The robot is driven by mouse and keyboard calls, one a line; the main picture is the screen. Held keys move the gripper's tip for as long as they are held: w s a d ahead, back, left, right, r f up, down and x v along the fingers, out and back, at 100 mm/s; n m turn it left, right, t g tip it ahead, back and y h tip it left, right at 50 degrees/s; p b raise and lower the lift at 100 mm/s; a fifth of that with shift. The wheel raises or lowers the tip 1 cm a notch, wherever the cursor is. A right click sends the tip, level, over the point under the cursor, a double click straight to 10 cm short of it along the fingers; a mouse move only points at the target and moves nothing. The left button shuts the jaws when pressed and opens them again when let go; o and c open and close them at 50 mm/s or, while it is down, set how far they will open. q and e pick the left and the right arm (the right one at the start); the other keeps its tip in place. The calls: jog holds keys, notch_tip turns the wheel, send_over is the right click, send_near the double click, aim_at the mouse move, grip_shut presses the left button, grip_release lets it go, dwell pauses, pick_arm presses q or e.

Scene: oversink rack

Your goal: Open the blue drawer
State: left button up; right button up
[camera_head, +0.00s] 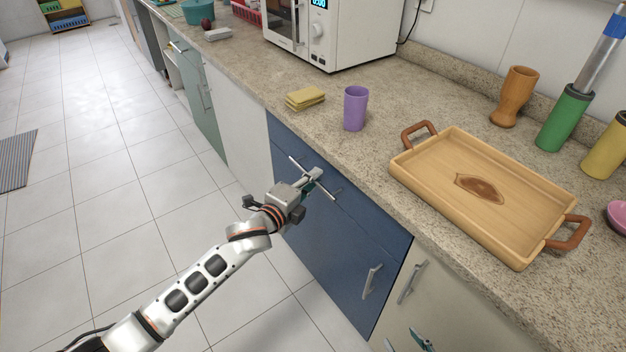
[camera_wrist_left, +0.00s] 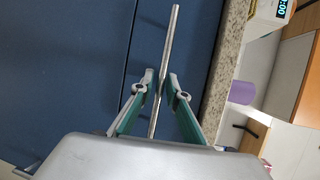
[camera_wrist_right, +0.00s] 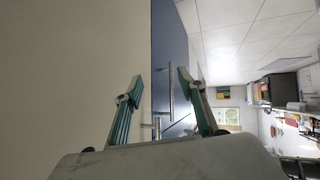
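The blue drawer (camera_head: 361,211) is the top front of the blue cabinet under the counter, and it looks flush with it. Its metal bar handle (camera_head: 325,187) runs along the front. My left gripper (camera_head: 312,179) is at this handle. In the left wrist view the handle bar (camera_wrist_left: 170,45) passes between the two close-set fingers (camera_wrist_left: 161,82), which look shut on it. The drawer front (camera_wrist_left: 172,50) fills the area behind. My right gripper (camera_wrist_right: 159,77) is open and empty, in front of a beige cabinet door; in the head view only a bit shows at the bottom edge.
Below the drawer is a blue door with a vertical handle (camera_head: 371,281); a beige door (camera_head: 440,310) stands right of it. On the counter are a purple cup (camera_head: 355,108), yellow sponges (camera_head: 305,98), a wooden tray (camera_head: 440,142) and a microwave (camera_head: 345,35).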

pick_arm(q)
jog(key=shift+w, duration=0.1)
grip_shut()
pick_arm(e)
jog(key=shift+d+f, duration=0.1)
pick_arm(q)
jog(key=shift+a, duration=0.1)
jog(key=s+a+p, duration=0.4)
jog(key=s+a, duration=0.9)
jog(key=a, duration=0.4)
jog(key=s+a+p, duration=0.4)
jog(key=s+a, duration=0.9)
jog(key=a, duration=0.5)
jog(key=shift+a, duration=0.25)
pick_arm(e)
notch_tip(320, 180, up, 8)
jog(key=a, duration=0.1)
jog(key=shift+f+y, duration=0.25)
jog(key=shift+y, duration=0.05)
jog(key=shift+w+r, duration=0.1)
jog(key=shift+w, duration=0.05)
